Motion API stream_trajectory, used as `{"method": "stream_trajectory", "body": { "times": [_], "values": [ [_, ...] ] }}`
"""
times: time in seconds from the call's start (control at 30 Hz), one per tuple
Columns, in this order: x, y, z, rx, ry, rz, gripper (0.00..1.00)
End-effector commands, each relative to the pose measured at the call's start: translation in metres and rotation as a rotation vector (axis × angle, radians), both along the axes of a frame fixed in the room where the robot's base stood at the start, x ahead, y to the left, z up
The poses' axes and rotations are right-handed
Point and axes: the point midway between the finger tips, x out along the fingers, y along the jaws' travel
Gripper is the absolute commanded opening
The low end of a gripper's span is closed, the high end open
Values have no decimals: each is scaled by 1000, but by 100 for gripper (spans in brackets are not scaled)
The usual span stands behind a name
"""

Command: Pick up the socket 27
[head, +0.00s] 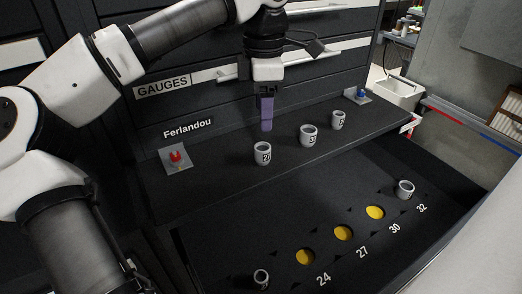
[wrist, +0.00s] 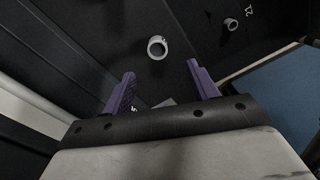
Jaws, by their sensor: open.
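Three grey sockets stand upright in a row on the dark ledge: a left one (head: 263,153), a middle one (head: 308,136) and a right one (head: 338,119). Their printed numbers are too small to read surely, so I cannot tell which is socket 27. My gripper (head: 266,126), with purple fingers, points down above the ledge, behind and apart from the left socket. In the wrist view my gripper (wrist: 163,88) is open and empty. One socket (wrist: 157,47) shows beyond the gap between the fingers, and another socket (wrist: 231,24) farther right.
The open drawer in front has yellow recesses (head: 343,233) and labels 24, 27, 30, 32. Grey sockets stand at its left (head: 261,279) and right (head: 405,190) ends. A red button (head: 176,157) and a blue button (head: 361,94) flank the ledge. Drawer fronts rise behind.

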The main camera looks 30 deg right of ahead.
Motion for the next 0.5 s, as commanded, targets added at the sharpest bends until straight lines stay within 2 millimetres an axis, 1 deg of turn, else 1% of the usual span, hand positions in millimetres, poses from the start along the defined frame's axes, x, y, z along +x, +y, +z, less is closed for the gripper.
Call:
{"method": "stream_trajectory", "body": {
  "times": [0.03, 0.1, 0.2, 0.3, 0.5],
  "values": [
    [0, 1, -10, 2, 2, 0, 59],
    [0, 1, -24, 0, 3, 0, 59],
    [0, 0, -40, -1, 3, 0, 59],
    [0, 0, -50, -2, 2, 0, 59],
    [2, 0, -64, -2, 4, 0, 59]
  ]
}}
